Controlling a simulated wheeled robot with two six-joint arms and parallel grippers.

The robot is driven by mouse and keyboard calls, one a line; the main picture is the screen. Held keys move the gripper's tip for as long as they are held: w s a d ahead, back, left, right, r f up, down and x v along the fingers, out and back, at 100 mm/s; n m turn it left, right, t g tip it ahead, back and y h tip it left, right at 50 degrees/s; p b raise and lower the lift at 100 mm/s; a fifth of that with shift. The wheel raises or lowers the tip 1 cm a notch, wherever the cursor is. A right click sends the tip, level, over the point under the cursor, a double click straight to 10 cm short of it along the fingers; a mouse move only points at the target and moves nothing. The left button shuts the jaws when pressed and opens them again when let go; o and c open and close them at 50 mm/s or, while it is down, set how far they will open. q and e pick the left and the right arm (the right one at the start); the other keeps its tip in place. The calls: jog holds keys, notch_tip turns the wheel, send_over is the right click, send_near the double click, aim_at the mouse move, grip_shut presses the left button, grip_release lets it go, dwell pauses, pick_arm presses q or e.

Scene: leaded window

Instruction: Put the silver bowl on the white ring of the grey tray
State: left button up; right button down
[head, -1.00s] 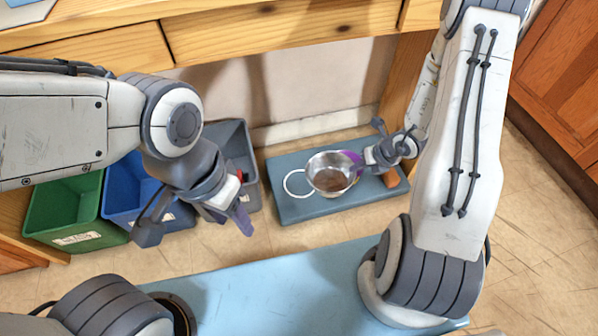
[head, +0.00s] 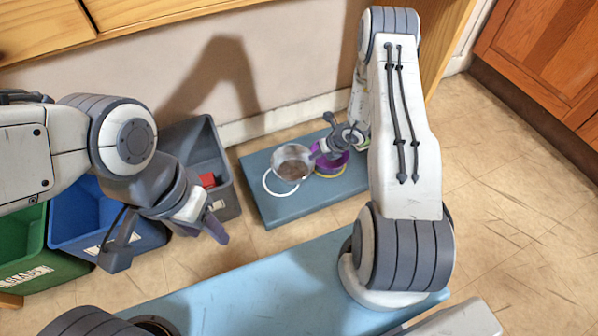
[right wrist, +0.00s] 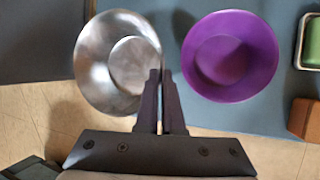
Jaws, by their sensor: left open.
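The silver bowl (head: 292,163) is in the head view, over the left part of the grey tray (head: 290,211). The white ring (head: 267,185) shows as an arc at the bowl's lower left; the bowl hides the rest. The bowl seems held above the tray, toward the ring's far right side. My right gripper (head: 317,152) is shut on the bowl's right rim, and the bowl (right wrist: 105,62) also shows left of the fingers in the right wrist view. My left gripper (head: 163,244) is open and empty, in front of the bins.
A purple bowl (right wrist: 230,55) stands on the tray just right of my right fingers. A green item (right wrist: 312,48) and a brown block (right wrist: 304,118) lie further right. Grey (head: 225,205), blue (head: 75,225) and green (head: 20,240) bins stand left of the tray.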

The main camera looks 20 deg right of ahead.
aim_at(301, 166)
jog(key=w+a+f+b, duration=0.1)
jog(key=a, duration=0.1)
jog(key=w+a+f, duration=0.1)
jog(key=f, duration=0.1)
jog(key=shift+w+a+b, duration=0.2)
jog(key=shift+a+b, duration=0.15)
jog(key=shift+a, duration=0.05)
notch_tip(301, 166, down, 4)
jog(key=b, duration=0.3)
pick_arm(q)
notch_tip(301, 166, down, 5)
jog(key=shift+f, duration=0.2)
pick_arm(e)
jog(key=shift+r, duration=0.2)
jog(key=shift+f, duration=0.15)
jog(key=c, duration=1.1)
grip_release()
pick_arm(q)
jog(key=shift+f, duration=0.1)
